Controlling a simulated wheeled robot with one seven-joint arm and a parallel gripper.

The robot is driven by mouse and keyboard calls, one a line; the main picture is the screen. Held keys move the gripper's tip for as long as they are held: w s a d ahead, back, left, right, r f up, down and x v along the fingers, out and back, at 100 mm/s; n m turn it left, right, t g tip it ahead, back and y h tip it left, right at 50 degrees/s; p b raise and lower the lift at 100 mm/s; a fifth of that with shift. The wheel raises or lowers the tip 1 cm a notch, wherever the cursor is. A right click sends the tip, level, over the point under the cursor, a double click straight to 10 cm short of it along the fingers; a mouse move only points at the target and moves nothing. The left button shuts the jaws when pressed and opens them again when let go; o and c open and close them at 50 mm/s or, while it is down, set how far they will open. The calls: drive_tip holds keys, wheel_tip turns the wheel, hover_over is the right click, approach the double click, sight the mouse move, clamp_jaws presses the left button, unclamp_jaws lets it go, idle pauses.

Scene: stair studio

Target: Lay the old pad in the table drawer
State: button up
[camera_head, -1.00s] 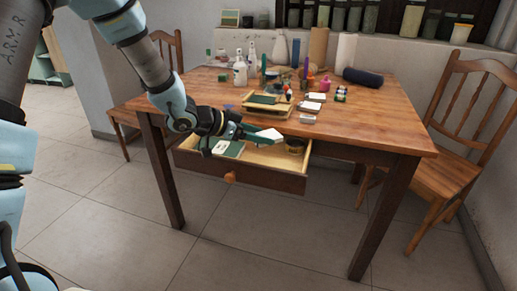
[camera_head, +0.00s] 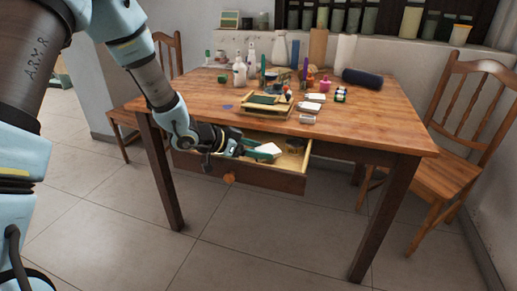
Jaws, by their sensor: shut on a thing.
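The table drawer (camera_head: 262,178) is pulled open under the front edge of the wooden table, its round knob facing out. My gripper (camera_head: 257,150) is low over the open drawer, reaching in from the left, and is shut on a small white pad (camera_head: 269,148). The pad is at or just above the drawer's opening; I cannot tell if it touches the drawer floor. A small dark tin (camera_head: 295,144) stands in the drawer's right back part. My gripper hides the drawer's left part.
The table top (camera_head: 370,128) carries a small wooden tray (camera_head: 264,108), several bottles, small white boxes and a dark blue roll (camera_head: 362,78). Its front right part is clear. Chairs stand right (camera_head: 455,150) and behind left. The floor in front is free.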

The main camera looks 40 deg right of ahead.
drive_tip(key=o, duration=1.4)
drive_tip(key=shift+c, duration=0.2)
drive_tip(key=shift+w+a+r+p, duration=0.15)
drive_tip(key=shift+a+r+p, duration=0.15)
drive_tip(key=shift+r, duration=0.5)
drive_tip(key=v, duration=0.9)
drive_tip(key=shift+a+r+p, duration=0.2)
drive_tip(key=shift+a+p, duration=0.15)
drive_tip(key=shift+w+a+r, duration=0.1)
drive_tip(key=shift+a+r, duration=0.2)
drive_tip(key=shift+a, duration=0.35)
